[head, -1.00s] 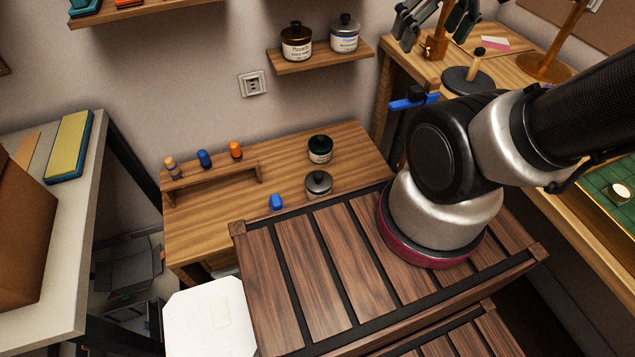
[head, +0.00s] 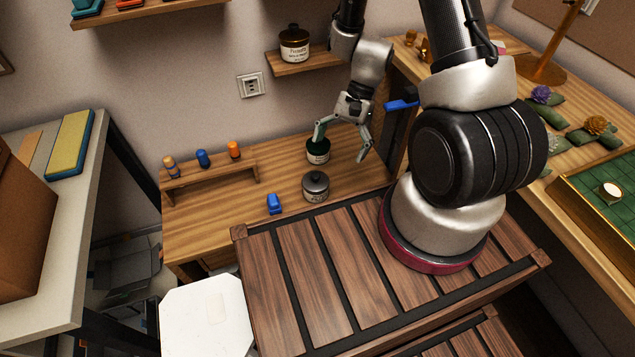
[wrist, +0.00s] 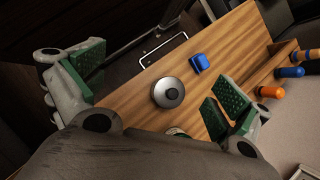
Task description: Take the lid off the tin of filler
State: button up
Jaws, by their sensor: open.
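A tin with a grey knobbed lid (head: 315,183) stands upright on the low wooden bench, its lid on. It also shows from above in the wrist view (wrist: 168,92), between my fingers in the picture but below them and untouched. A second tin with a dark green lid (head: 318,151) stands behind it, partly covered by a finger in the head view. I cannot read the labels well enough to tell which holds filler. My gripper (head: 341,143) is open and empty above the bench, near the green-lidded tin and behind and right of the grey-lidded one.
A blue object (head: 274,204) lies left of the grey-lidded tin. A brown-lidded jar (head: 294,44) sits on the wall shelf. A slatted dark wood top (head: 310,270) is in front.

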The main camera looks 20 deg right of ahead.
aim_at(316, 175)
jog(key=w+f+m, duration=0.1)
jog(key=f+m, duration=0.1)
jog(key=f, duration=0.1)
jog(key=w+a+f+m+t, duration=0.1)
jog(key=f, duration=0.2)
jog(key=w+f+m+t, duration=0.1)
jog(key=f+m, duration=0.1)
jog(key=f, duration=0.2)
jog(key=shift+w+a+m, duration=0.25)
jog(key=shift+a+m, duration=0.05)
jog(key=w, duration=0.1)
jog(key=w+m+t, duration=0.1)
jog(key=w+m, duration=0.1)
jog(key=shift+d+f+h, duration=0.25)
jog(key=shift+h, duration=0.15)
jog(key=x, duration=0.7)
jog(key=shift+w+a+f, duration=0.15)
jog(key=shift+a+f, duration=0.05)
jog(key=shift+f, duration=0.15)
jog(key=c, duration=1)
